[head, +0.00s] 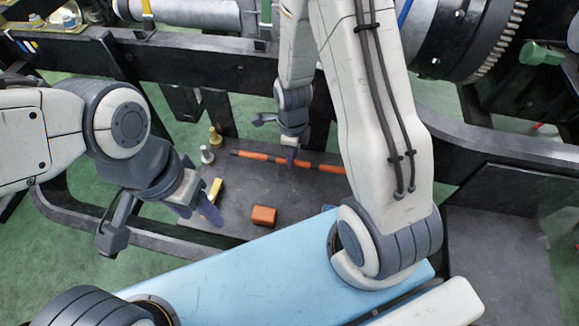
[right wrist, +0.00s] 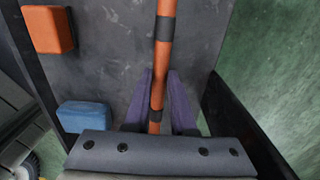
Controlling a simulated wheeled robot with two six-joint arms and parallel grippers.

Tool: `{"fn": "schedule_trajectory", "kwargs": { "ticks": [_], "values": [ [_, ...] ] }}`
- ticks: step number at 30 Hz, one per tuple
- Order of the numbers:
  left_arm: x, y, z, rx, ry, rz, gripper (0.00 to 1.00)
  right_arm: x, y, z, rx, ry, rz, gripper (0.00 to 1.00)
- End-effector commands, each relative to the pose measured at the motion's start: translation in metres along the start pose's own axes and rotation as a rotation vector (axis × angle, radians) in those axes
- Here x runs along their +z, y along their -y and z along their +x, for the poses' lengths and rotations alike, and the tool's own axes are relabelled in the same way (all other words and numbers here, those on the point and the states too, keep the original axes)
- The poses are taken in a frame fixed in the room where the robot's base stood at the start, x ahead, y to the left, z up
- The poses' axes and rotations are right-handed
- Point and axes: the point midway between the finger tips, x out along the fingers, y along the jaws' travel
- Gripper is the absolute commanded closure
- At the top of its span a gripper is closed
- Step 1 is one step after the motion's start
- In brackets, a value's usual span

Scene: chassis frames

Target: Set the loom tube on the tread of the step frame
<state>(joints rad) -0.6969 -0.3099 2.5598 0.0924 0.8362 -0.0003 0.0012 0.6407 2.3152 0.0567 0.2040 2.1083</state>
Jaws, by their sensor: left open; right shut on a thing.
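The loom tube (head: 262,156) is a thin orange rod with dark bands. My right gripper (head: 290,158) is shut around it. In the right wrist view the tube (right wrist: 164,60) runs from the top edge down between the purple fingers of the right gripper (right wrist: 158,108). The tube is over a dark grey plate (head: 240,183); I cannot tell whether it touches the plate. I cannot tell for sure which plate is the step frame's tread; another grey plate (head: 500,265) lies at the right. My left gripper (head: 197,211) is open and empty near the plate's left side.
On the plate are an orange block (head: 263,215), a yellow block (head: 215,189), and a white (head: 207,155) and a yellow (head: 215,138) small peg-like piece. A blue block (right wrist: 84,117) shows in the right wrist view. Dark rails (head: 180,62) border the plate.

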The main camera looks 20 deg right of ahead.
Motion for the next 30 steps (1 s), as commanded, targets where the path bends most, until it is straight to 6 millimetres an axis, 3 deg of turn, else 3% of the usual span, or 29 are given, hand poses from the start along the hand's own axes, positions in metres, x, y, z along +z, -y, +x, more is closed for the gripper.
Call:
{"fn": "schedule_trajectory", "kwargs": {
  "ticks": [5, 12, 24, 25, 26, 27, 30],
  "values": [
    [0.000, 0.000, 0.006, 0.000, 0.000, 0.000, 0.42, 0.006, 0.005, 0.009, 0.001, -0.001, -0.001, 1.00],
    [0.002, 0.002, 0.027, 0.000, 0.000, 0.000, 0.42, 0.005, 0.005, 0.044, 0.001, -0.001, -0.001, 1.00],
    [0.001, 0.002, 0.026, 0.000, 0.000, 0.000, 0.42, 0.005, 0.006, 0.048, 0.000, 0.000, -0.001, 1.00],
    [0.001, 0.002, 0.026, 0.000, 0.000, 0.000, 0.42, 0.005, 0.006, 0.047, 0.000, 0.000, -0.001, 0.65],
    [0.001, 0.002, 0.026, 0.000, 0.000, 0.000, 0.42, 0.005, 0.006, 0.047, 0.000, 0.000, -0.001, 0.54],
    [0.001, 0.002, 0.026, 0.000, 0.000, 0.000, 0.42, 0.005, 0.006, 0.047, 0.000, 0.000, 0.000, 0.47],
    [0.001, 0.002, 0.026, 0.000, 0.000, 0.000, 0.42, 0.005, 0.006, 0.047, 0.000, 0.000, 0.000, 0.47]
  ]
}}
